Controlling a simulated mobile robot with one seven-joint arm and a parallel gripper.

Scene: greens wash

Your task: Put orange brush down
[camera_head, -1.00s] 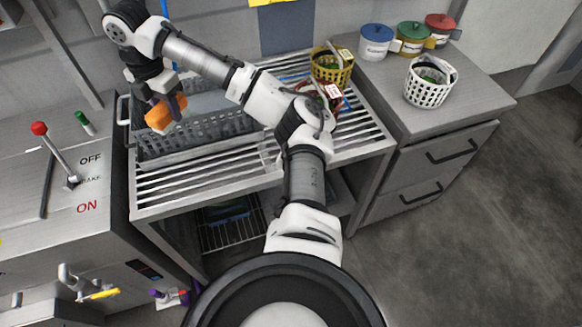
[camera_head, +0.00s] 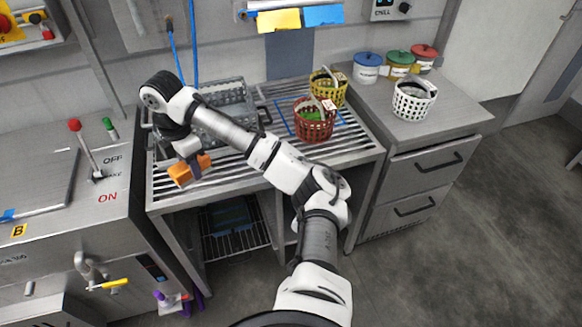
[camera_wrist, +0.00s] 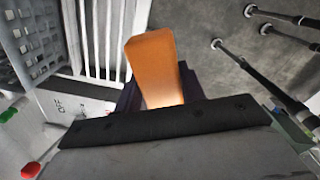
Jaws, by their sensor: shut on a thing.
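The orange brush (camera_head: 181,174) is held in my gripper (camera_head: 194,168) above the left front part of the slatted metal rack. In the wrist view the brush (camera_wrist: 153,66) is an orange block standing out from between the dark fingers of my gripper (camera_wrist: 160,92). My gripper is shut on it. The brush's underside and any bristles are not clear to see. In the head view the brush appears above the slats near the rack's left front edge, apart from the grey basket.
A grey perforated basket (camera_head: 222,127) stands at the back of the slatted rack (camera_head: 245,172). Red (camera_head: 312,128) and yellow (camera_head: 334,92) baskets stand right of it. A machine with a red-knobbed lever (camera_head: 84,138) stands left. Slats in front of the baskets are partly bare.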

